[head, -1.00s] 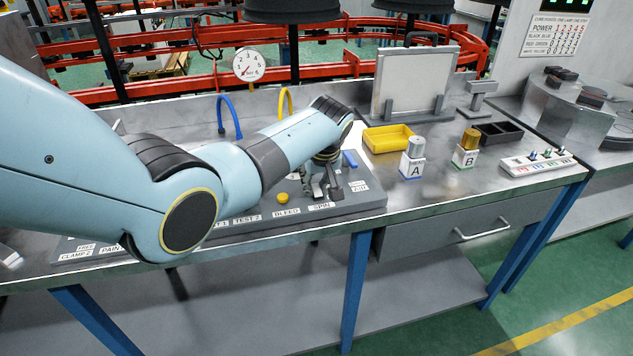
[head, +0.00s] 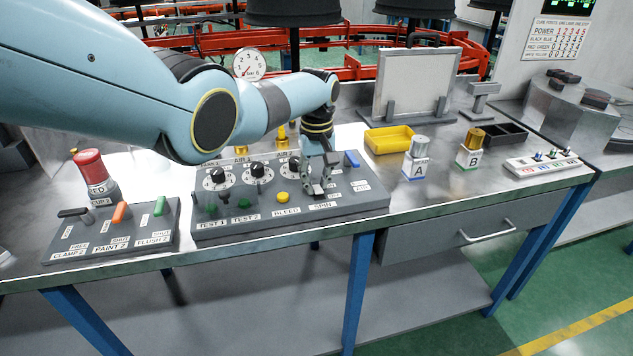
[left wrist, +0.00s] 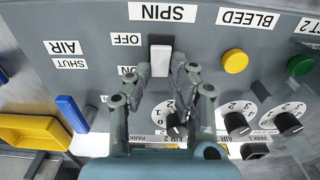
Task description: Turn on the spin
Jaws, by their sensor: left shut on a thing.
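The SPIN switch is a white lever (left wrist: 161,61) on the grey control panel (left wrist: 100,20), seen upside down in the left wrist view. A dark slot shows at its OFF end, and the lever reaches toward the ON label (left wrist: 127,71). My left gripper (left wrist: 163,72) has its fingertips closed at both sides of the lever. My right gripper is out of view.
A yellow button (head: 283,197), black dials (head: 257,171) and a blue AIR lever (head: 352,159) sit close by on the panel. A smaller panel (head: 150,240) with a red cup (head: 90,170) is at left.

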